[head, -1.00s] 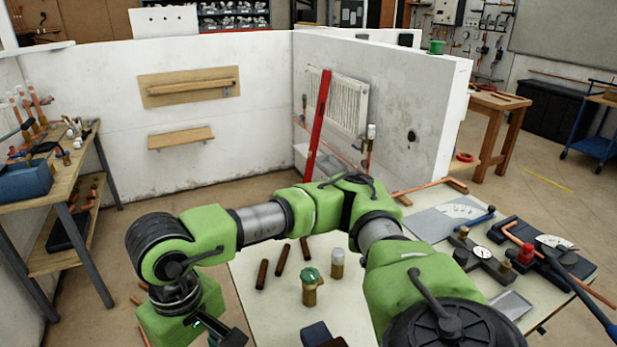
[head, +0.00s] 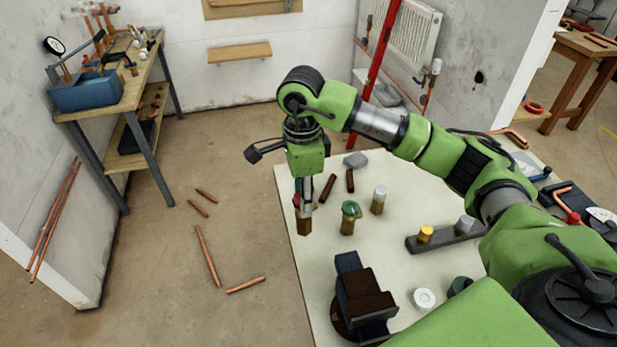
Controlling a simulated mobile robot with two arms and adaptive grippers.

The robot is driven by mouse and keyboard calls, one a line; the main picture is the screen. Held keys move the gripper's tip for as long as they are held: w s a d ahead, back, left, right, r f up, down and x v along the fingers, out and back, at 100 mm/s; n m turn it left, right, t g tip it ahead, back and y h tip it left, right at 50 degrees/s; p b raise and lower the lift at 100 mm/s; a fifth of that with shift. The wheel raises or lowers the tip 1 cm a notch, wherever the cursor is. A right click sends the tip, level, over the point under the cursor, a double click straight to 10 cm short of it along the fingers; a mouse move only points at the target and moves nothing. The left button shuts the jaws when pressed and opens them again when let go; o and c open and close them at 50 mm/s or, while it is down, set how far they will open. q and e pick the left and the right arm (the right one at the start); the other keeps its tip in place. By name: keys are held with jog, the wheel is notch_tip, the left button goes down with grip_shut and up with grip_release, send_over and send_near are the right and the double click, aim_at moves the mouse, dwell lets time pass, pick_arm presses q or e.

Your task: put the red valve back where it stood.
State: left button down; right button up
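My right gripper (head: 305,190) points down over the left edge of the pale worktable (head: 390,240). It appears shut on a valve with a brass lower body (head: 304,225); a bit of red (head: 297,201) shows between the dark fingers, so I take it as the red valve. Its upper part is mostly hidden. It looks upright; I cannot tell whether its base touches the table. A green-topped brass valve (head: 350,212) stands just right of it, and a grey-white-capped valve (head: 379,196) stands further right. My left gripper is not in view.
Dark pipe pieces (head: 328,188) lie behind the gripper. A dark vise (head: 360,300) stands at the front left of the table. A dark holder (head: 445,237) with yellow and grey caps lies right. Copper pipes (head: 207,256) lie on the floor left.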

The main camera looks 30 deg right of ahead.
jog(key=m, duration=0.1)
jog(key=w+d+m+p, duration=0.1)
jog(key=m, duration=0.1)
jog(key=shift+w+d+r+m, duration=0.2)
jog(key=shift+m, duration=0.1)
notch_tip(320, 180, down, 11)
jog(key=m+b, duration=0.2)
jog(key=b, duration=0.4)
jog(key=shift+w+d+b, duration=0.35)
jog(key=shift+d+b, duration=0.05)
jog(key=shift+d, duration=0.05)
jog(key=o, duration=1.3)
jog(key=shift+s, duration=0.1)
